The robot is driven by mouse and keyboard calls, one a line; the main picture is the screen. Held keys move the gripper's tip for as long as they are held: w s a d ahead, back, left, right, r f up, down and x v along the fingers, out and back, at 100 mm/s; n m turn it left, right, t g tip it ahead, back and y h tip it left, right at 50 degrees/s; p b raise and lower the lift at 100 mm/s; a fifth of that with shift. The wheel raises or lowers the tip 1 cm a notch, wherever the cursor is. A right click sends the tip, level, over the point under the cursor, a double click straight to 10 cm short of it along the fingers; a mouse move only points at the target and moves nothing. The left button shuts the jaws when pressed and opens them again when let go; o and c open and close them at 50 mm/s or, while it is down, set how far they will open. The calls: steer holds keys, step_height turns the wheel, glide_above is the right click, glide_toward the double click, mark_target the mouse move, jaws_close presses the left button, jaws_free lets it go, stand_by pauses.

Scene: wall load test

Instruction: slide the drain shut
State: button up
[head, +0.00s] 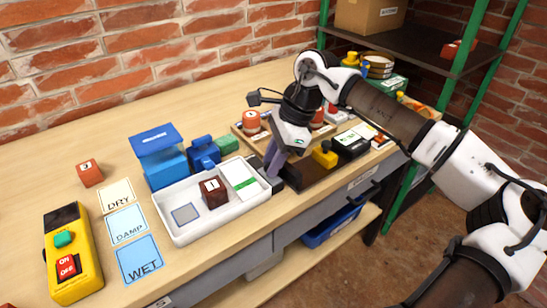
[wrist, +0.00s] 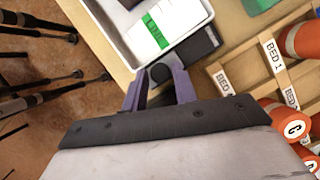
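A white tray (head: 225,223) stands near the front edge of the bench, with a flat grey square (head: 186,214) in its left part. I cannot tell whether this square is part of the drain. In the head view, my gripper (head: 275,163) hides most of the knob. Whether the drain stands open or shut is not clear.
The tray holds a dark red block (head: 213,192) and a green-and-white piece (head: 238,177). A wooden rack (wrist: 262,75) with orange-red pots (wrist: 302,42) is close on the right. A yellow control box (head: 72,253) and DRY, DAMP and WET cards (head: 139,259) lie left.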

jaws_close()
steer(key=w+a, duration=0.2)
steer(key=w, duration=0.1)
steer(key=shift+w+a, duration=0.2)
steer(key=shift+w, duration=0.05)
steer(key=shift+w+r, duration=0.1)
steer(key=shift+o, duration=2.2)
jaws_free()
